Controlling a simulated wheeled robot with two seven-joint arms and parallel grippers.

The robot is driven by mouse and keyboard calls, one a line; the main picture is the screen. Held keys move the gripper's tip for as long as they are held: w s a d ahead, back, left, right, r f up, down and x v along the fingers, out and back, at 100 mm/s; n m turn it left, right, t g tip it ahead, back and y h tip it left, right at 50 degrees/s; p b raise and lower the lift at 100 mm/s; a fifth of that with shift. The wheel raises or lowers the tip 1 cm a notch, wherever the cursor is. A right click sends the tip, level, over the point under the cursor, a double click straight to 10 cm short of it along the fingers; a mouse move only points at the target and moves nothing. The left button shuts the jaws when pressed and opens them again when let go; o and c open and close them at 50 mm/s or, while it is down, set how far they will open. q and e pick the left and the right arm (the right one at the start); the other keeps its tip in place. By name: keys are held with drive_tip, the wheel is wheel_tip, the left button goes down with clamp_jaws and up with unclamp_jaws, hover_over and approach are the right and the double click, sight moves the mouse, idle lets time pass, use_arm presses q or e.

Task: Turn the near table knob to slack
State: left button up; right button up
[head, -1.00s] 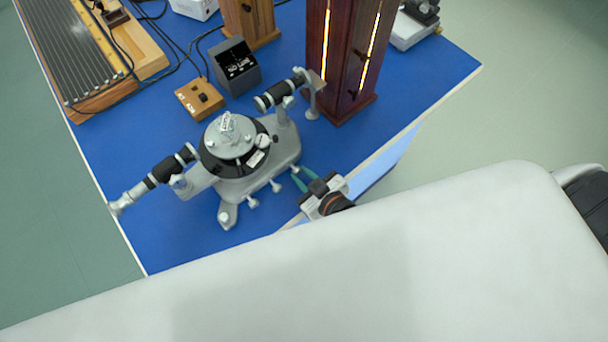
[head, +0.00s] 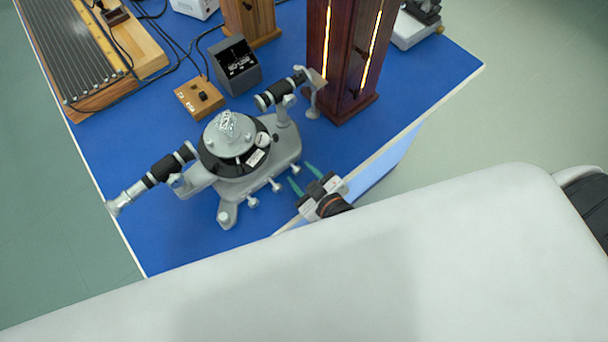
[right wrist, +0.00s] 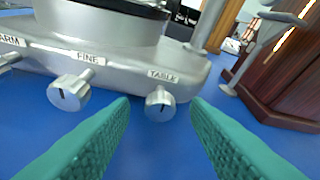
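The near spectrometer (head: 285,150) is a grey instrument on the blue bench, with small silver knobs along its front edge. Its table knob (right wrist: 159,104) sits under a TABLE label in the right wrist view, with a dark line on its face. The knob also shows in the head view (head: 295,168). My right gripper (head: 299,172) has teal fingers. It is open and empty, with the table knob lying between and just beyond its fingertips, apart from both. My left gripper is not in view.
The fine knob (right wrist: 68,93) is close to the left finger. A dark wooden lamp housing (head: 340,60) with glowing slits stands at the right. A wooden switch box (head: 198,98) and grey meter box (head: 235,66) stand behind. The bench's front edge lies below my gripper.

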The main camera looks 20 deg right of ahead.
drive_tip(key=b+v, duration=0.2)
drive_tip(key=v, duration=1)
drive_tip(key=shift+b, duration=0.35)
wheel_tip(320, 180, down, 17)
drive_tip(key=s+d+g+h, duration=0.1)
drive_tip(key=s+d+g, duration=0.1)
drive_tip(key=g, duration=0.1)
drive_tip(key=s+d+f+m+g, duration=0.1)
drive_tip(key=s+d+f+g, duration=0.1)
drive_tip(key=s+f, duration=0.3)
drive_tip(key=s+d+f+m+g+h, duration=0.1)
drive_tip(key=s+f+g, duration=0.3)
drive_tip(key=f, duration=0.8)
drive_tip(key=s+d+f+m+g+h, duration=0.1)
drive_tip(key=s+d+f+g, duration=0.2)
drive_tip(key=s+f, duration=0.5)
drive_tip(key=shift+d+f+m, duration=0.4)
drive_tip(key=shift+d+f, duration=0.05)
drive_tip(key=shift+f, duration=0.15)
